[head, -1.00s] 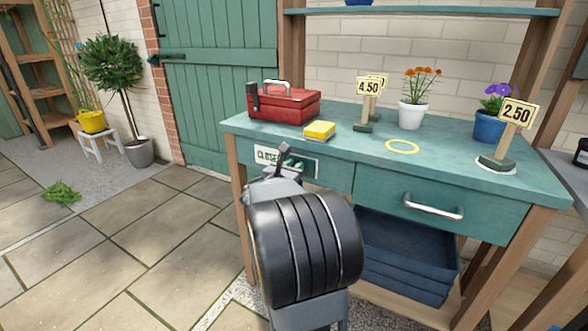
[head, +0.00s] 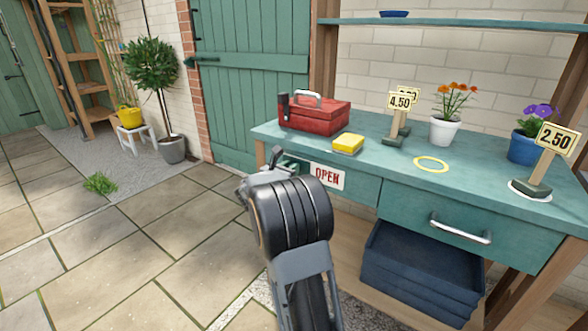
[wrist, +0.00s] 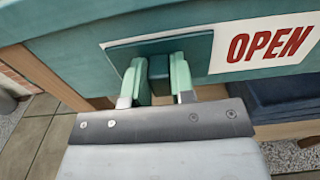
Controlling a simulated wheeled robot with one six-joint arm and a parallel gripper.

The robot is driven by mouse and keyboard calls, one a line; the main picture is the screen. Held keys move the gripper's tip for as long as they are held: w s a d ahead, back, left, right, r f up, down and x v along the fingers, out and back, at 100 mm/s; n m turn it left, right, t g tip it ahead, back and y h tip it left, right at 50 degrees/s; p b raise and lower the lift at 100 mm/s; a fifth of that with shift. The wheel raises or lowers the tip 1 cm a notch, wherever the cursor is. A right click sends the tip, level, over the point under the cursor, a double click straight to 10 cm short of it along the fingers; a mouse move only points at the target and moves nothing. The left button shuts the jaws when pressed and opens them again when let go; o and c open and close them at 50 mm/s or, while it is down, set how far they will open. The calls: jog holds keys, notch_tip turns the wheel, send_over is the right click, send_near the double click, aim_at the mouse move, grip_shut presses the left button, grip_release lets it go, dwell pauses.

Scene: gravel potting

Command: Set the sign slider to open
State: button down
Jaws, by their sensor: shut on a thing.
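The sign (head: 327,176) on the bench's front left panel shows red OPEN lettering on white. It also shows large in the wrist view (wrist: 266,46). A dark green slider plate (wrist: 125,50) covers the sign's left part, with a knob (wrist: 158,68) standing out from it. My gripper (wrist: 158,80) has its two pale green fingers shut on the knob, one on each side. In the head view my gripper (head: 278,158) is at the left end of the sign, partly hidden by my arm.
On the teal bench (head: 385,165) stand a red toolbox (head: 315,116), a yellow sponge (head: 348,142), price signs (head: 400,104) and potted flowers (head: 446,128). A drawer handle (head: 460,230) sticks out to the right. Blue trays (head: 420,270) lie below.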

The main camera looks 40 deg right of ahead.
jog(key=c, duration=1)
grip_release()
jog(key=shift+w, duration=0.2)
jog(key=shift+o, duration=0.2)
jog(key=p+v, duration=0.3)
jog(key=v, duration=1.1)
jog(key=s+a+r+m+g+y+p, duration=0.1)
jog(key=s+r+m+g+y+p, duration=0.2)
jog(key=s+r+m+p, duration=0.45)
jog(key=s+a+r+m+t+y+p, duration=0.1)
jog(key=s+a+r+m+y+p, duration=0.4)
jog(key=p, duration=0.6)
jog(key=s+a+r+m+t+y+p, duration=0.1)
jog(key=s+a+r+m+y+p, duration=0.5)
jog(key=a+r+p, duration=0.5)
jog(key=a+r+m+y, duration=0.1)
jog(key=a+m+y, duration=0.1)
jog(key=y, duration=0.1)
jog(key=shift+y, duration=0.3)
